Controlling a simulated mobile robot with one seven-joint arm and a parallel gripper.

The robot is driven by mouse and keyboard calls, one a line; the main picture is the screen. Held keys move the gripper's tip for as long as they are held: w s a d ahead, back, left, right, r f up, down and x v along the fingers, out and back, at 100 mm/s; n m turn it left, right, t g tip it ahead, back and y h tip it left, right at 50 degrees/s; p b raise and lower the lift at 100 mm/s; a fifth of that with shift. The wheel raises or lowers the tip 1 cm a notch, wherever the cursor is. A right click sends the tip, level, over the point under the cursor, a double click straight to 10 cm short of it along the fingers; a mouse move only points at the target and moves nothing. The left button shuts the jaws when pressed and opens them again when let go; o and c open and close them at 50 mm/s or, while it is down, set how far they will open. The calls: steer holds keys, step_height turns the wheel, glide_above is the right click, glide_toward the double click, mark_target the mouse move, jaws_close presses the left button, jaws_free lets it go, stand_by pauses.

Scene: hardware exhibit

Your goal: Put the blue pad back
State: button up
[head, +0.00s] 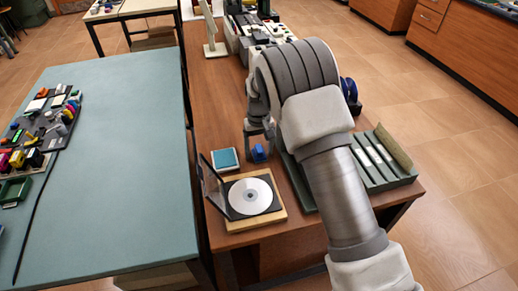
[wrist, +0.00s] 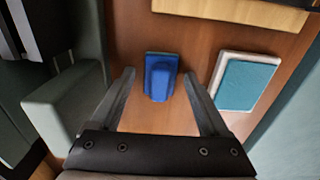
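A small blue pad (head: 259,153) with a raised narrower top part lies on the brown wooden table. In the wrist view the blue pad (wrist: 161,77) shows between the fingertips of my gripper (wrist: 159,76), with a gap on each side. My gripper is open and empty; in the head view the gripper (head: 258,134) is just above and behind the pad. A teal square on a white base (head: 225,159) lies to the pad's left; the teal square also shows in the wrist view (wrist: 248,85).
An open disc case (head: 250,196) on a wooden board is in front of the pad. A green tray with ridges (head: 380,160) lies to the right, partly behind my arm. Equipment (head: 262,28) stands at the back. A blue-green table (head: 115,180) is to the left.

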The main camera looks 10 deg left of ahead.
mark_target(259, 148)
steer(key=s+d+r+m+t+p, duration=0.1)
steer(key=d+r, duration=0.3)
steer(key=r, duration=0.7)
steer(key=s+d+r, duration=0.2)
steer(key=d+r, duration=0.2)
steer(key=r, duration=0.7)
steer(key=s+d+r+m+t+y, duration=0.1)
steer(key=s+d+r+m+t, duration=0.1)
steer(key=s+d+r, duration=0.6)
steer(key=s+d+m+t, duration=0.1)
steer(key=s+d, duration=0.4)
steer(key=s, duration=0.4)
steer(key=s+d+m+t+h, duration=0.1)
steer(key=s+d, duration=0.4)
steer(key=s, duration=0.4)
steer(key=shift+s+t, duration=0.2)
steer(key=shift+t, duration=0.1)
